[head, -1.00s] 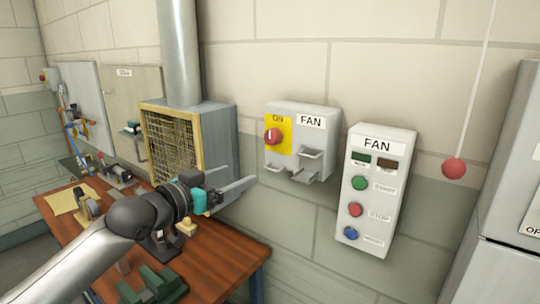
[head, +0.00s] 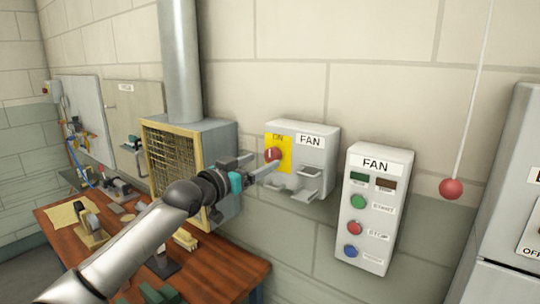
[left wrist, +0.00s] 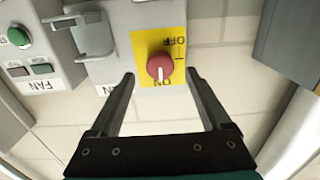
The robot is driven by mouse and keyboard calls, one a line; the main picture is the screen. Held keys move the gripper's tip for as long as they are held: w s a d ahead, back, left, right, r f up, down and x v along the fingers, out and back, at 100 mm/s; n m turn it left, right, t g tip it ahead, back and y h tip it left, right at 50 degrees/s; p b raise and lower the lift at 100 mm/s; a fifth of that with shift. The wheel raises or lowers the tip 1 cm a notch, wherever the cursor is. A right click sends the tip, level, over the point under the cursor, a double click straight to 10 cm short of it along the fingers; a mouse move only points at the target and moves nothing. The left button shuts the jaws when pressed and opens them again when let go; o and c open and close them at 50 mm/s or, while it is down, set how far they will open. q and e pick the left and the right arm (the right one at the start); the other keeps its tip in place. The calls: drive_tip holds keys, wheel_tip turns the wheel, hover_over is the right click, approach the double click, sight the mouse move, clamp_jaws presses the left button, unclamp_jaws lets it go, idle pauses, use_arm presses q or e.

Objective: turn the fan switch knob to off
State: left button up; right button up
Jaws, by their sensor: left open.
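The red fan switch knob (head: 272,155) sits on a yellow plate (head: 286,160) on the grey FAN box (head: 312,150) on the wall. In the left wrist view the knob (left wrist: 160,67) shows upside down, its white mark toward ON; OFF is at the plate's opposite end. My left gripper (head: 262,162) is open in front of the box. In the left wrist view its fingers (left wrist: 160,76) stand on either side of the knob, with gaps to it; contact is not visible. My right gripper is not in view.
A FAN button panel (head: 373,210) with green, red and blue buttons hangs right of the box. A red ball (head: 451,188) hangs on a cord. An empty grey bracket (head: 308,183) juts from the box. A wooden bench (head: 232,276) with tools stands below.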

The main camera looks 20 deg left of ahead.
sight(270, 157)
use_arm(q)
drive_tip(key=shift+x, duration=2.5)
drive_tip(key=shift+c, duration=0.3)
clamp_jaws()
